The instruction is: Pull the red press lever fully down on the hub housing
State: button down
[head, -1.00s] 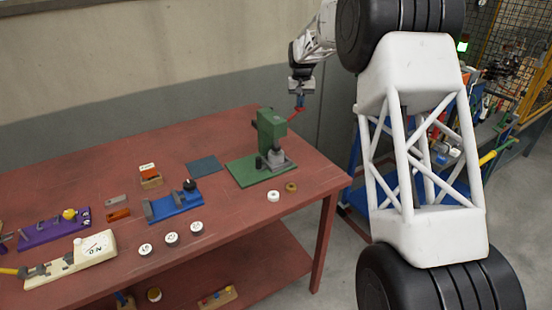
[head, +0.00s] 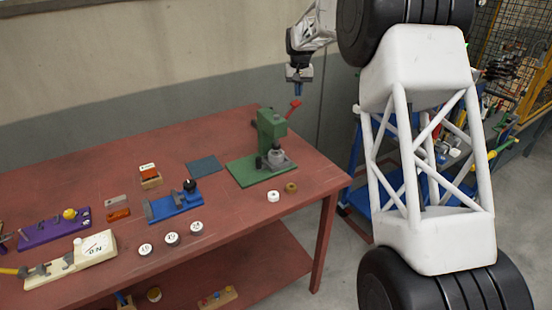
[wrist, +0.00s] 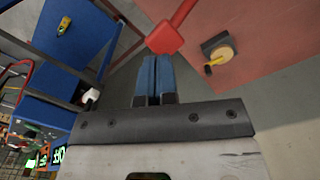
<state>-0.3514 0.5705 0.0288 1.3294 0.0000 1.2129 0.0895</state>
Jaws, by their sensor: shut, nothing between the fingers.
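The green press (head: 270,128) stands on a green base near the right end of the red table. Its red lever (head: 294,106) sticks out and upward on the right, ending in a wider red tip. The grey hub housing (head: 277,158) sits on the base under the press head. My gripper (head: 297,94) is above the lever tip, blue fingers pointing down, shut and empty. In the wrist view, the blue fingertips (wrist: 155,58) are together close to the red lever tip (wrist: 165,38). I cannot tell whether they touch it.
White and brown rings (head: 273,196) (head: 291,187) lie in front of the press. A blue fixture (head: 174,204), a dark blue mat (head: 204,166) and several white discs lie to the left. Beyond the table's right edge stands a blue cart (head: 360,200).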

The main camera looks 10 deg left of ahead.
jog(key=shift+s+a+r, duration=0.1)
jog(key=shift+a+r, duration=0.05)
jog(key=shift+r, duration=0.5)
jog(key=shift+s+a+r, duration=0.1)
jog(key=shift+r, duration=0.5)
jog(key=shift+s+d+r, duration=0.35)
jog(key=shift+d+r, duration=0.05)
jog(key=shift+d, duration=0.1)
jog(key=s+d+r+m, duration=0.1)
jog(key=s+d+r, duration=0.3)
jog(key=s+d, duration=0.4)
jog(key=s+d+r+t, duration=0.1)
jog(key=s+d+r, duration=0.2)
jog(key=s+d, duration=0.6)
jog(key=s+d+r+m, duration=0.1)
jog(key=s+d+r, duration=0.35)
jog(key=s, duration=0.65)
jog(key=s+d+f, duration=0.4)
jog(key=s, duration=0.8)
jog(key=s+d+f+t, duration=0.1)
jog(key=s+d+f, duration=0.3)
jog(key=s, duration=0.8)
jog(key=s+d+f+m, duration=0.1)
jog(key=s+d+f, duration=0.3)
jog(key=s, duration=0.8)
jog(key=shift+s+d+t, duration=0.3)
jog(key=shift+s+d, duration=0.05)
jog(key=shift+d, duration=0.3)
